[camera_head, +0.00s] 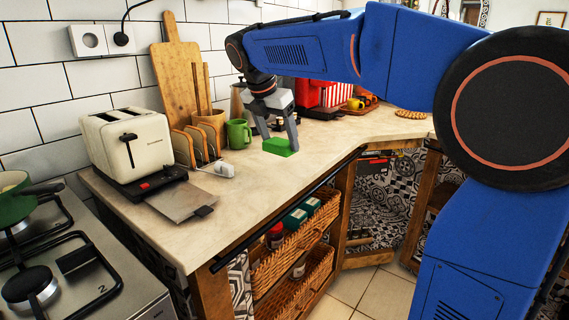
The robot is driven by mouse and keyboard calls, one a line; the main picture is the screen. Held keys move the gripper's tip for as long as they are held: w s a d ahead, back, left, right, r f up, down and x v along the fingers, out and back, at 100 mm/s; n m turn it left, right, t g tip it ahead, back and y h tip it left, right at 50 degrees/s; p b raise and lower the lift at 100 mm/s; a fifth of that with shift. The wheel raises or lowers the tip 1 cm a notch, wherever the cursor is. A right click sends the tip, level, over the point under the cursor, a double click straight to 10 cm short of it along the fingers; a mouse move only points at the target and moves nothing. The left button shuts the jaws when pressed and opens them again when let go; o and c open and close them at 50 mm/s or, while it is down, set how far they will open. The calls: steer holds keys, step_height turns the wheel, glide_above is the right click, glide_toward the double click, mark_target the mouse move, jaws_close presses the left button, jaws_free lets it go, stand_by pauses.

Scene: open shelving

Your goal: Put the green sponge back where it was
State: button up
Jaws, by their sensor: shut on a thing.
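The green sponge (279,147) is a small bright green block near the front edge of the counter (245,192). My gripper (279,141) comes down from above and is shut on the sponge, with one finger on each side. I cannot tell whether the sponge touches the counter or is held slightly above it. The sponge's back part is partly hidden by the gripper.
A green mug (239,134), a wooden rack (190,147) and a cream toaster (128,146) stand to the left. A red striped appliance (325,95) stands behind. A stove (70,262) is at the far left. The front middle of the counter is clear.

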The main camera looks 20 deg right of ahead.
steer(key=shift+f, duration=3.3)
steer(key=shift+f, duration=0.1)
steer(key=o, duration=1)
